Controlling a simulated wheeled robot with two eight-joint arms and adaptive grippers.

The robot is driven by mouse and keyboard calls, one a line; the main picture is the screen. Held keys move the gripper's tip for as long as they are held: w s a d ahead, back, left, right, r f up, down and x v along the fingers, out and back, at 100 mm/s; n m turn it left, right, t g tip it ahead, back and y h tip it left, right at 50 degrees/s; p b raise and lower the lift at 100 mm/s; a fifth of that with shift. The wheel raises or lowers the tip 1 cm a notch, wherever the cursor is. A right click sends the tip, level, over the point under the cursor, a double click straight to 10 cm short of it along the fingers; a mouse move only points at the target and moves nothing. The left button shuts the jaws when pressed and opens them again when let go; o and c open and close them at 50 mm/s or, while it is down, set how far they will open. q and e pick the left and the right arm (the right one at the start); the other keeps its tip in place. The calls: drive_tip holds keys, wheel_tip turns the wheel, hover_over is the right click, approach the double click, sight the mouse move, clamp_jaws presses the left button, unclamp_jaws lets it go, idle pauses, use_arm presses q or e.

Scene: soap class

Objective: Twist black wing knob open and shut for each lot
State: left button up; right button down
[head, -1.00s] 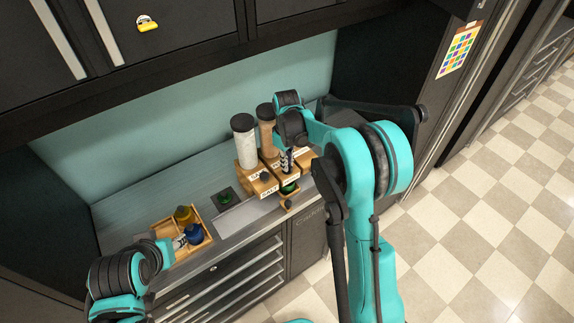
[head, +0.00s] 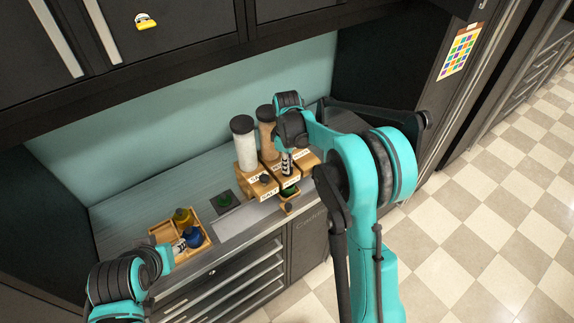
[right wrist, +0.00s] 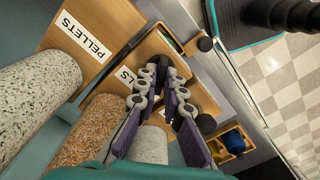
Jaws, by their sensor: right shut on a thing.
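My right gripper (head: 287,166) reaches down among the dispensers and is shut. In the right wrist view its fingertips (right wrist: 173,76) close on a dark piece, apparently a black wing knob (right wrist: 181,68), mostly hidden between them. A second black knob (head: 264,180) stands free on the wooden block to its left; it also shows in the wrist view (right wrist: 206,123). Labelled wooden blocks carry clear tubes of white grains (head: 244,148) and brown grains (head: 267,135). My left gripper (head: 178,246) is at the wooden tray (head: 203,249), too small to judge.
The tray holds a yellow bottle (head: 183,217) and a blue bottle (head: 193,237). A dark pad with a green piece (head: 224,201) lies beside a grey plate (head: 240,218). The counter's left is clear.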

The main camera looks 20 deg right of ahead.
drive_tip(key=c, duration=1.6)
unclamp_jaws()
drive_tip(key=shift+c, duration=0.2)
wheel_tip(320, 180, up, 12)
drive_tip(key=shift+r, duration=0.1)
wheel_tip(320, 180, up, 9)
drive_tip(key=s+p, duration=0.3)
drive_tip(key=p, duration=0.3)
drive_tip(key=shift+a, duration=0.4)
